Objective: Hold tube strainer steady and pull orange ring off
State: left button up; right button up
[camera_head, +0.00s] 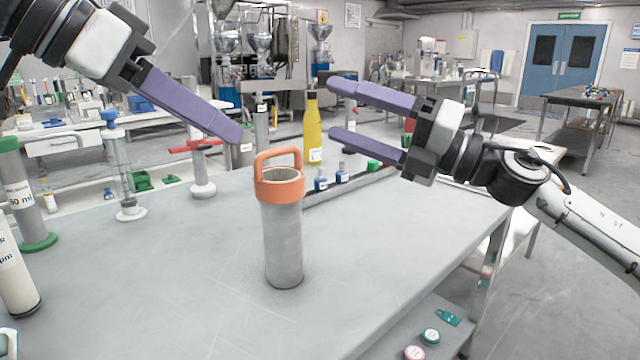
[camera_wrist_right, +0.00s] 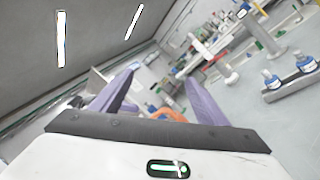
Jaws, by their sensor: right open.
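The grey tube strainer (camera_head: 283,245) stands upright on the table, near the middle of the head view. The orange ring (camera_head: 280,186), with a loop handle on top, sits around its upper end. My left gripper (camera_head: 240,135) hangs above and left of the ring, apart from it; its fingers line up, so its opening cannot be told. My right gripper (camera_head: 331,110) is open and empty, above and right of the ring. In the right wrist view, the orange ring (camera_wrist_right: 168,114) shows partly between the purple fingers of the right gripper (camera_wrist_right: 160,78), its lower part hidden.
A yellow bottle (camera_head: 313,130) and small blue bottles in a rack (camera_head: 345,188) stand behind. A red-topped stand (camera_head: 202,170), a glass column (camera_head: 122,170) and a green-based cylinder (camera_head: 25,200) stand at left. The table (camera_head: 400,240) is clear on the front right.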

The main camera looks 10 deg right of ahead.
jog(key=s+a+n+g+h, duration=0.1)
jog(key=a+n+g, duration=0.15)
jog(key=n, duration=0.25)
jog(key=n+g+h, duration=0.5)
jog(key=h, duration=0.4)
send_over(297, 220)
jog(key=s+d, duration=0.2)
jog(key=d, duration=0.1)
notch_tip(297, 220, down, 7)
jog(key=shift+s+a+f, duration=0.1)
jog(key=shift+a+f, duration=0.05)
jog(key=shift+f, duration=0.05)
jog(key=w+a+f+h, duration=0.1)
jog(key=f, duration=0.2)
jog(key=w+a+f+t+h, duration=0.1)
jog(key=f, duration=0.1)
jog(key=w+a+f+h, duration=0.1)
jog(key=f, duration=0.2)
jog(key=shift+a+f+m, duration=0.35)
jog(key=shift+a+m, duration=0.05)
